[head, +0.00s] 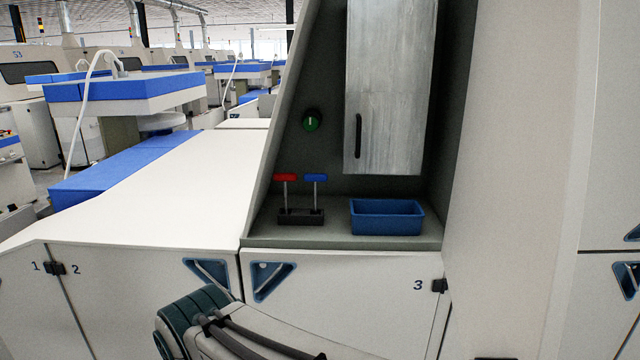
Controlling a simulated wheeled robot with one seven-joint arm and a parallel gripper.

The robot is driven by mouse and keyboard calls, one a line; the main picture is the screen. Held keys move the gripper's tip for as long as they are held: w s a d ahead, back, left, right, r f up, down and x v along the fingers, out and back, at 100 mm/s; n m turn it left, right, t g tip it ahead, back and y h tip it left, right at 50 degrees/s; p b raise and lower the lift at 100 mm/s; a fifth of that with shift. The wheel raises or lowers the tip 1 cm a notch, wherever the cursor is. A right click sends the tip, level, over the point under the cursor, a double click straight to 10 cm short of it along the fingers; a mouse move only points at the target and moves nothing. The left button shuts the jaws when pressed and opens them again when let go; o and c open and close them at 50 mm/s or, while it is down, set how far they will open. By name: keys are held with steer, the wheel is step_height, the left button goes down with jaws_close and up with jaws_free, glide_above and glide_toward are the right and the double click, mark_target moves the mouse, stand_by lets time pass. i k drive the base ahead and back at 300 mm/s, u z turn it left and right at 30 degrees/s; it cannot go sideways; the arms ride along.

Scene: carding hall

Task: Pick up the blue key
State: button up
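The blue key (316,178) has a flat blue T-shaped handle on a thin metal shaft. It stands upright in a small black holder (301,217) on the grey-green shelf of a recess in the machine. A red key (285,178) of the same shape stands just left of it in the same holder. My arm shows at the bottom of the head view, below the shelf. My gripper is not visible in this view.
A blue open bin (387,217) sits right of the holder on the shelf (345,241). A grey metal cabinet door (390,85) with a black handle hangs above it. A green knob (312,120) is on the back wall. A white flat top (150,200) lies left, clear.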

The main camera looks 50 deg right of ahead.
mark_target(315, 177)
steer(key=z, duration=0.7)
steer(key=i, duration=0.75)
steer(key=z, duration=0.9)
